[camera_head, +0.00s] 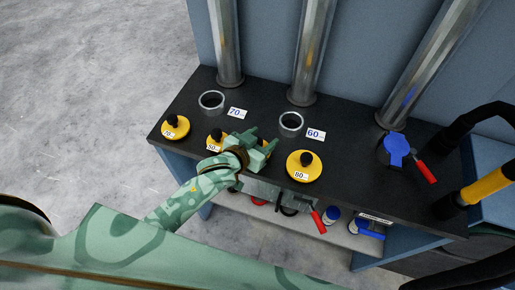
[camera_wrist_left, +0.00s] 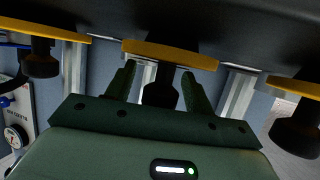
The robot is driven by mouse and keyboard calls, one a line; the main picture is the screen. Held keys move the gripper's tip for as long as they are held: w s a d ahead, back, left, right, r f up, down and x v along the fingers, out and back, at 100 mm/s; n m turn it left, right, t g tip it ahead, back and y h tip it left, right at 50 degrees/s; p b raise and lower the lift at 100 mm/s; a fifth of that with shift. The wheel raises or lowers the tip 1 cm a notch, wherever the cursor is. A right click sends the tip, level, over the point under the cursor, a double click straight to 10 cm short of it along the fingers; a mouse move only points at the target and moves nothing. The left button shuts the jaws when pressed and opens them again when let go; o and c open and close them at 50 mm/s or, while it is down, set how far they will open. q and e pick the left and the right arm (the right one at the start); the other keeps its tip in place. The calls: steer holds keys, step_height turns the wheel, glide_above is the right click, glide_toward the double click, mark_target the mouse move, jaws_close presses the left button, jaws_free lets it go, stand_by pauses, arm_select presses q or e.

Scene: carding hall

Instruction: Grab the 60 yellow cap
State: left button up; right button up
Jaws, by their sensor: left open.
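Three yellow caps with black knobs lie on the dark bench: a left cap (camera_head: 176,127), a middle cap (camera_head: 213,143) and a right cap (camera_head: 304,167). Their small labels are hard to read; the middle one looks like 50 or 60, the right one like 60 or 80. My left gripper (camera_head: 262,143) is open, between the middle and right caps in the head view, partly hiding the middle one. In the left wrist view a yellow cap (camera_wrist_left: 170,54) shows its black knob between the fingers; contact cannot be told. My right gripper is out of view.
Two grey rings (camera_head: 290,124) stand on the bench beside signs reading 70 and 60 (camera_head: 316,134). Metal pipes rise behind. A lower shelf holds tools and bottles.

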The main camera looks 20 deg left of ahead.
arm_select(q)
steer(key=c, duration=1.1)
steer(key=shift+c, duration=0.2)
